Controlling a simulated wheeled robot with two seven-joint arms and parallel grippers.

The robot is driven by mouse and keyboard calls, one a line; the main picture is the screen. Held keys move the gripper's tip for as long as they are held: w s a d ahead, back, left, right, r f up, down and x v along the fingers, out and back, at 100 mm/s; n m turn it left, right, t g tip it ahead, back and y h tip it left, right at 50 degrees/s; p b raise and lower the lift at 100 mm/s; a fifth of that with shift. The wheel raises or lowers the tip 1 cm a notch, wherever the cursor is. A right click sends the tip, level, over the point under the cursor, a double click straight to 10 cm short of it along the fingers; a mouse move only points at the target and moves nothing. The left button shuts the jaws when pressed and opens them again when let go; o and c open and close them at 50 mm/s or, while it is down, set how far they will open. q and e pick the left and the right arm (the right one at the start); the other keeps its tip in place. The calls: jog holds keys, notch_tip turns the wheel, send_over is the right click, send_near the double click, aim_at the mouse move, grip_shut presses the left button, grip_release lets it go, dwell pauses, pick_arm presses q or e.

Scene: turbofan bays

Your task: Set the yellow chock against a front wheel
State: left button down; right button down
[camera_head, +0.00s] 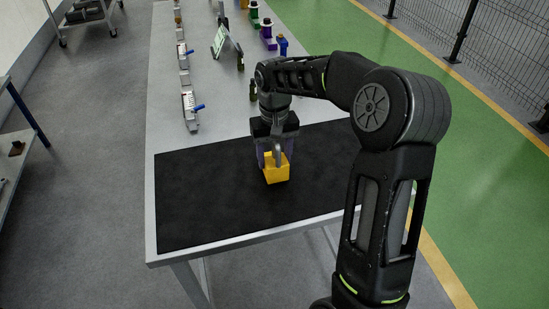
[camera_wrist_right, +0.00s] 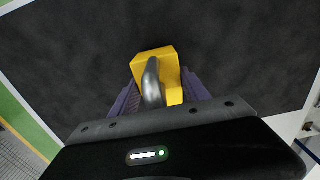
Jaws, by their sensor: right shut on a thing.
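The yellow chock (camera_head: 276,174) is a small yellow block with a grey metal handle on top, over the black mat (camera_head: 200,200) on the table. My right gripper (camera_head: 276,155) points down from above and is shut on the chock's handle. In the right wrist view the chock (camera_wrist_right: 171,65) shows between the purple fingers of the gripper (camera_wrist_right: 158,92). I cannot tell whether the chock touches the mat or hangs just above it. My left gripper is not in view.
The mat is bare around the chock. Beyond it on the grey table stand a small tilted screen (camera_head: 220,40), grey fixtures with blue levers (camera_head: 190,108), and coloured pieces (camera_head: 267,35). A cart (camera_head: 88,14) stands at the far left, a wire fence (camera_head: 490,45) at the right.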

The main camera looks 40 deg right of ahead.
jog(key=shift+f, duration=0.45)
jog(key=shift+f, duration=0.1)
jog(key=c, duration=0.5)
grip_release()
notch_tip(320, 180, up, 12)
jog(key=shift+r, duration=0.1)
dwell(0.4)
